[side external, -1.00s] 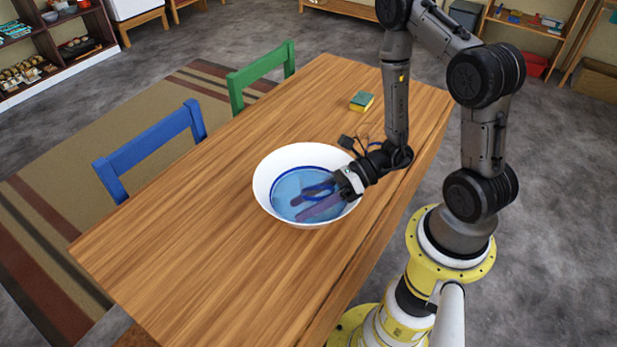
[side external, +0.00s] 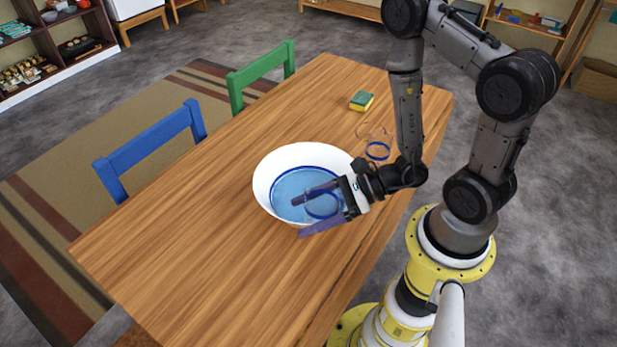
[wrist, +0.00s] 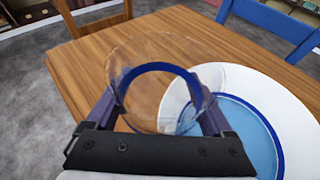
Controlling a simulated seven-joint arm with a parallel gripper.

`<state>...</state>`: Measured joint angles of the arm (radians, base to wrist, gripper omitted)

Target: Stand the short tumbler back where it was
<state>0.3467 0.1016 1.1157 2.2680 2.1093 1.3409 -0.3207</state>
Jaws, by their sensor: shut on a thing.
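My gripper (side external: 308,211) is shut on a clear tumbler (side external: 322,206) with a blue band, taken to be the short one. In the wrist view the tumbler (wrist: 152,69) sits between the two purple fingers, and its see-through wall is hard to make out. In the side view the gripper and tumbler overlap the near right part of a white bowl (side external: 266,181) holding blue water. In the wrist view the bowl (wrist: 295,95) is to the right of the tumbler, partly behind the right finger. The exact height above the table cannot be told.
A second clear glass with a blue band (side external: 377,151) stands on the wooden table (side external: 190,240) right of the bowl, close to my arm. A green and yellow sponge (side external: 361,101) lies farther back. The table's front left is clear. Blue (side external: 150,145) and green chairs line the far side.

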